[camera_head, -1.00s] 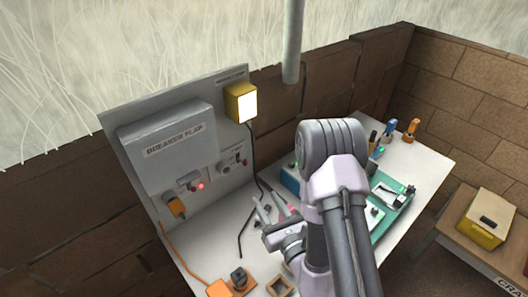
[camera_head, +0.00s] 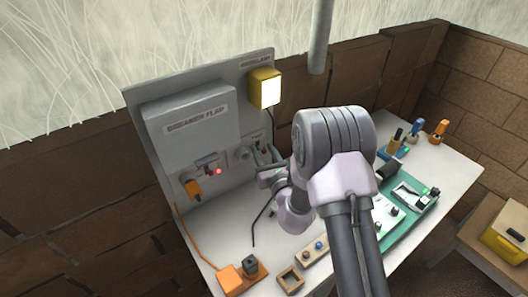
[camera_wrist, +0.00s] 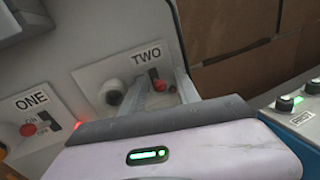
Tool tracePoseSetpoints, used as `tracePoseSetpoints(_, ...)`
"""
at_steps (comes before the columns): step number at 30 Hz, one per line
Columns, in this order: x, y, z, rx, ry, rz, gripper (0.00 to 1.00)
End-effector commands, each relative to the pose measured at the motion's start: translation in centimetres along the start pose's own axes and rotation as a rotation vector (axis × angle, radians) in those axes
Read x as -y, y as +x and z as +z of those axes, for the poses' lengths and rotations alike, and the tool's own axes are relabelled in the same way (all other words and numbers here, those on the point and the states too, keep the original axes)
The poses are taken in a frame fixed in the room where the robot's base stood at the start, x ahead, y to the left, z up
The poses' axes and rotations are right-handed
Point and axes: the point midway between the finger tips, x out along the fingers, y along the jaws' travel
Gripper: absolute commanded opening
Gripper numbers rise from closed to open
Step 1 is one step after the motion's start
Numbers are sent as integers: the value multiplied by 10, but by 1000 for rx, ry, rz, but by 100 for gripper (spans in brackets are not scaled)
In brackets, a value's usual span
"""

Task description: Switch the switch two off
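Switch two, with a small red toggle (camera_wrist: 159,84), sits on a light plate under the label TWO (camera_wrist: 146,53) in the wrist view. A dark round socket (camera_wrist: 113,92) is left of it on the plate. My gripper (camera_wrist: 166,73) is open, its two grey fingers reaching to the plate on either side of the red toggle. I cannot tell whether they touch it. In the head view, my gripper (camera_head: 264,165) is at the panel's lower right, partly covering switch two's plate (camera_head: 241,154). Switch one (camera_wrist: 29,129) is to the left, with a red light (camera_head: 219,171) lit beside it.
The closed breaker flap (camera_head: 195,124) juts out above the switches. A lit yellow lamp (camera_head: 264,88) is mounted above right. An orange plug (camera_head: 193,188) is in the panel's left side. Several small devices and a green board (camera_head: 409,221) stand on the bench to the right.

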Motion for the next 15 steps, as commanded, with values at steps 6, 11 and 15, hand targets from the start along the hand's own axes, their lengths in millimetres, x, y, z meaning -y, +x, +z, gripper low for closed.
tracePoseSetpoints(6,0,0,0,0,0,0,37)
tracePoseSetpoints(11,0,0,0,0,0,0,5)
tracePoseSetpoints(15,0,0,0,0,0,0,0)
